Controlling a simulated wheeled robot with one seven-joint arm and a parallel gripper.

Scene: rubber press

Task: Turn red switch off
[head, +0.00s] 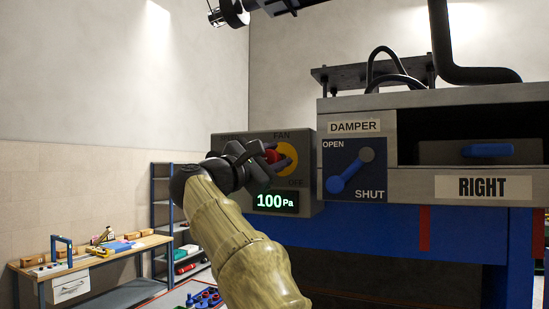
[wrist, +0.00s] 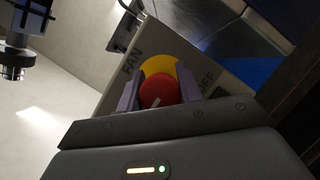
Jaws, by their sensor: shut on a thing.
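The red switch (wrist: 155,92) is a round knob with a white mark, set on a yellow disc (wrist: 160,66) on the grey FAN panel (wrist: 209,76). In the wrist view my gripper (wrist: 156,95) has one finger on each side of the knob and is shut on it. The OFF label is on the right of the knob and FAN on the left. In the head view my gripper (head: 262,160) reaches the switch (head: 272,155) from the left and hides part of it and the panel's left label. I cannot tell which setting the mark points to.
The display (head: 274,201) below the switch reads 100 Pa. A blue damper lever (head: 349,176) stands to the right, its lower end to the left of SHUT. An open drawer-like slot with a blue handle (head: 487,150) is farther right. A workbench (head: 90,257) stands at the far left.

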